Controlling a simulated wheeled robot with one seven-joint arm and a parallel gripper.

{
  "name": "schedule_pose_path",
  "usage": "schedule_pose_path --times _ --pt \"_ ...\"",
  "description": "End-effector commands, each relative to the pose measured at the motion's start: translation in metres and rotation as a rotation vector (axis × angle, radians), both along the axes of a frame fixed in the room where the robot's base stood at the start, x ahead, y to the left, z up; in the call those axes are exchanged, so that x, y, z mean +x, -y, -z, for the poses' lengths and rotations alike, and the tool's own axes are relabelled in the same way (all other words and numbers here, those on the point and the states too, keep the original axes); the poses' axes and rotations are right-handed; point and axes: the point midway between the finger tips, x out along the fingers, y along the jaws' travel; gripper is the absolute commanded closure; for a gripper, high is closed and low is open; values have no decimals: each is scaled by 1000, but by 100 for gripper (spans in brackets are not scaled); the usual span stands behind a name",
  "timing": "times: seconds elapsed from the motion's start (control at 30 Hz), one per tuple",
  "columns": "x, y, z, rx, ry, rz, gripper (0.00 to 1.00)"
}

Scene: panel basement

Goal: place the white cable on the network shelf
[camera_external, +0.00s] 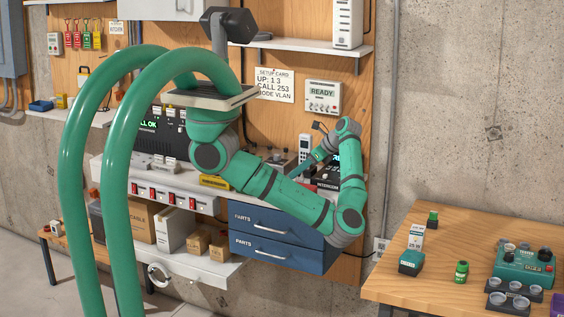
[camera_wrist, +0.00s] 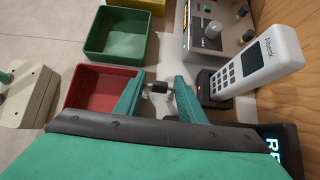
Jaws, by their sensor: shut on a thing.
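My gripper (camera_wrist: 158,88) is shut on a small dark cylindrical piece (camera_wrist: 159,87) with pale ends; I cannot tell whether it belongs to a cable. In the external view my gripper (camera_external: 297,172) points down and left over the workbench, and its fingertips are too small to make out. A white looped thing (camera_external: 160,283), perhaps the white cable, is at the front of the low white shelf (camera_external: 205,272), well below and left of my gripper. A white wall shelf (camera_external: 305,46) carrying an upright white device (camera_external: 347,22) is high on the panel; I see no label naming it the network shelf.
Near my fingers are a red bin (camera_wrist: 82,92), a green bin (camera_wrist: 118,35) and an upright white handset (camera_wrist: 262,62) in its dock. Blue drawers (camera_external: 272,222) are under the bench. A wooden table (camera_external: 455,225) with small items stands at right.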

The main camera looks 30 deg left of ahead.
Motion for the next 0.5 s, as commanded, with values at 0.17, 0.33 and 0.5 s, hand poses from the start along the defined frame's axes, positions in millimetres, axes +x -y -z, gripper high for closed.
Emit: schedule_pose_path --times 0.17,0.33,0.5 --pt "0 0 0 0 0 0 45" --pt "0 0 0 0 0 0 45" --pt "0 5 -5 0 1 1 45"
